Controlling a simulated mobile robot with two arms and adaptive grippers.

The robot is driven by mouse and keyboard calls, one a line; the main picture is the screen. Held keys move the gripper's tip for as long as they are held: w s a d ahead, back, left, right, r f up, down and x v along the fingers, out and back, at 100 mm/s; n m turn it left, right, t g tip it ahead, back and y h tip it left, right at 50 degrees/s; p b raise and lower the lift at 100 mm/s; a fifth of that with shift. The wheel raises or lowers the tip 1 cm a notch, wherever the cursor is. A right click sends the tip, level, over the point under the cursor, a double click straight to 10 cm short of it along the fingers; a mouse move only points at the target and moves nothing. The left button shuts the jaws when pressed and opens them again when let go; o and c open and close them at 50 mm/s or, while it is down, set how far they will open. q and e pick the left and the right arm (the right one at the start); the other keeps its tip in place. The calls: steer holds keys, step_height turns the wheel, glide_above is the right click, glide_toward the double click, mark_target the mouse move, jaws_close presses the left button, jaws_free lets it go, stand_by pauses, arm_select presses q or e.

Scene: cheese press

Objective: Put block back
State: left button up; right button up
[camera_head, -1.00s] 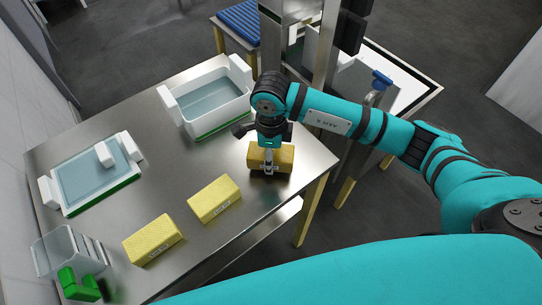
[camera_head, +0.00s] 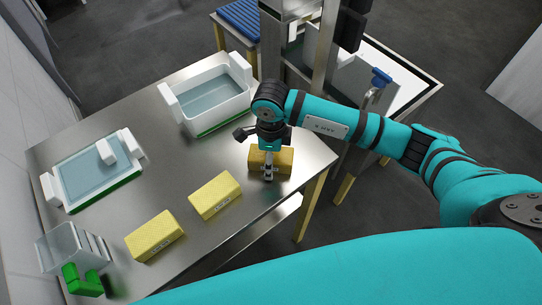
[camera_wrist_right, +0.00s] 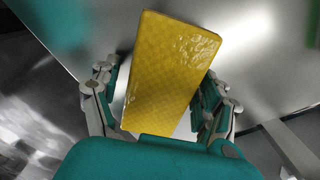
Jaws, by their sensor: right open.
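Three yellow blocks lie along the front of the metal table. One block (camera_head: 286,157) is near the table's right corner, under my right gripper (camera_head: 268,171). Another block (camera_head: 215,195) lies in the middle, and a third block (camera_head: 154,236) lies farther left. In the right wrist view, my right gripper (camera_wrist_right: 158,102) is open, with a finger on each side of the yellow block (camera_wrist_right: 170,65). I cannot tell whether the fingers touch it. My left gripper is not in view.
A white tub (camera_head: 246,73) with liquid stands at the back of the table. A shallow white tray (camera_head: 50,190) sits at the left. A clear container (camera_head: 70,243) and a green object (camera_head: 83,281) are at the front left. A metal press frame (camera_head: 297,60) rises behind my arm.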

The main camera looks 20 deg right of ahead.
step_height(320, 180, up, 11)
steer(key=b, duration=0.3)
steer(key=shift+w, duration=0.1)
steer(key=shift+r+b, duration=0.3)
steer(key=shift+r, duration=0.35)
